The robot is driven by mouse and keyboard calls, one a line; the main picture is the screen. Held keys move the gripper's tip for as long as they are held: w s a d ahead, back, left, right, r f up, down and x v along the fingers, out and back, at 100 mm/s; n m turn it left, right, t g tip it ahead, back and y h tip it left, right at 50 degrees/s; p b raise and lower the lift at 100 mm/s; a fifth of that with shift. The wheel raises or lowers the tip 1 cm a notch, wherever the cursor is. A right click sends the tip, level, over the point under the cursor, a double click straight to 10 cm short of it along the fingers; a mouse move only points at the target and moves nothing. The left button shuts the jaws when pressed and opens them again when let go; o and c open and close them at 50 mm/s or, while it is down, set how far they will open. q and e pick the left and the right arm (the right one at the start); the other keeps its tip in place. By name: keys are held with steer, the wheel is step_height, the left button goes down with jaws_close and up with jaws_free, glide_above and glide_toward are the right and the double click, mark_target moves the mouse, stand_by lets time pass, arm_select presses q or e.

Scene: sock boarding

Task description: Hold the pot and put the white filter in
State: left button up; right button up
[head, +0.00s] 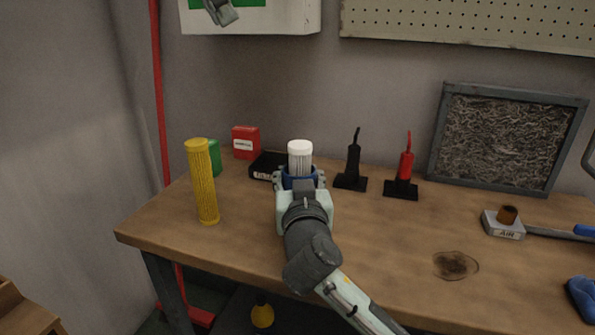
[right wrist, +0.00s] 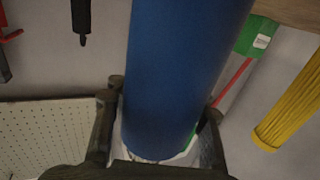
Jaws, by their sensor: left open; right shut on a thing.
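My right gripper (head: 300,180) is shut around the blue pot (head: 300,171) at the middle of the bench. In the right wrist view the pot (right wrist: 185,70) stands large between the two dark fingers, seen upside down. The white filter (head: 300,158), ribbed with a white cap, stands upright in the pot's mouth; its upper part shows above the rim. How deep it sits is hidden.
A yellow filter (head: 202,182) stands at the left, near a green box (head: 215,158) and a red box (head: 246,142). A black tool (head: 353,165) and a red one (head: 405,165) stand right of the pot. A framed filter panel (head: 505,138) leans at the back.

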steer(key=o, duration=1.5)
steer(key=shift+s, duration=0.1)
steer(key=s, duration=1.1)
steer(key=shift+s+d, duration=0.4)
steer(key=shift+d, duration=0.05)
